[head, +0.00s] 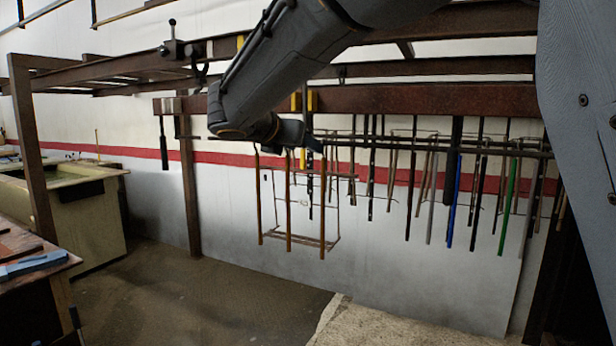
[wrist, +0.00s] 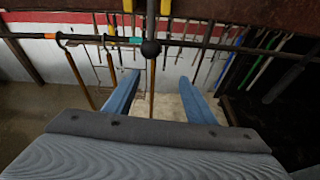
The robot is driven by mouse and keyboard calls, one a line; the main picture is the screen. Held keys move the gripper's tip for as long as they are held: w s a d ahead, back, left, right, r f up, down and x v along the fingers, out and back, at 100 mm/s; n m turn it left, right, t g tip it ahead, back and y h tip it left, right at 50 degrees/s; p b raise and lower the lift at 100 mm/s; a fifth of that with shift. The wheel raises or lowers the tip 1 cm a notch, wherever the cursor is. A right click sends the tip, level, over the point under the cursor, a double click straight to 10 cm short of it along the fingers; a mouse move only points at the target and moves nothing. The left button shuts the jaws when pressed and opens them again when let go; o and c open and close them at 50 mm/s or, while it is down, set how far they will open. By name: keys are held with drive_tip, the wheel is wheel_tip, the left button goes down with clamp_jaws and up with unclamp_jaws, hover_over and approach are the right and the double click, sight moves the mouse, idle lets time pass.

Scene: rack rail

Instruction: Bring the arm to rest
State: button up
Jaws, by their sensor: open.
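My arm comes down from the top of the head view, and my gripper (head: 308,143) is at its end, in front of the rack rail (head: 450,148). In the wrist view my gripper (wrist: 160,92) shows two blue fingers spread wide apart, holding nothing. The dark rail (wrist: 205,46) runs across beyond the fingertips, with a round dark knob (wrist: 151,49) near the middle. A thin brown rod (wrist: 152,88) hangs below the knob and appears between the fingers in the picture. I cannot tell how far it is from them.
Several rods hang along the rail to the right, including a blue one (head: 453,200) and a green one (head: 510,205). A reddish-brown beam (head: 430,98) runs above. A workbench (head: 25,255) stands at the left. The floor (head: 190,300) in front is clear.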

drive_tip(key=s+d+f+m+g, duration=0.4)
drive_tip(key=d+f+m, duration=0.2)
drive_tip(key=d+f, duration=0.55)
drive_tip(key=s+d+f+m+g+y, duration=0.1)
drive_tip(key=s+d+f+m+g, duration=0.2)
drive_tip(key=f, duration=0.7)
drive_tip(key=s+d+f+m+g+y, duration=0.2)
drive_tip(key=s+d+f+m+g, duration=0.1)
drive_tip(key=s+d+f+m, duration=0.4)
drive_tip(key=s+f+m, duration=0.3)
drive_tip(key=s+m, duration=0.1)
drive_tip(key=s, duration=0.2)
drive_tip(key=shift+s+d+f+g+y, duration=0.2)
drive_tip(key=shift+s+f+g+y, duration=0.1)
drive_tip(key=shift+s, duration=0.1)
drive_tip(key=s+d+f+m, duration=0.1)
drive_tip(key=s+f+m, duration=0.1)
drive_tip(key=s+m, duration=0.1)
drive_tip(key=s+f+m+y, duration=0.1)
drive_tip(key=s+f+m, duration=0.1)
drive_tip(key=s+m, duration=0.1)
drive_tip(key=s+d+f+m+g+y, duration=0.1)
drive_tip(key=s+f+m, duration=0.1)
drive_tip(key=s+m, duration=0.2)
drive_tip(key=shift+d+m, duration=0.3)
drive_tip(key=shift+c, duration=0.3)
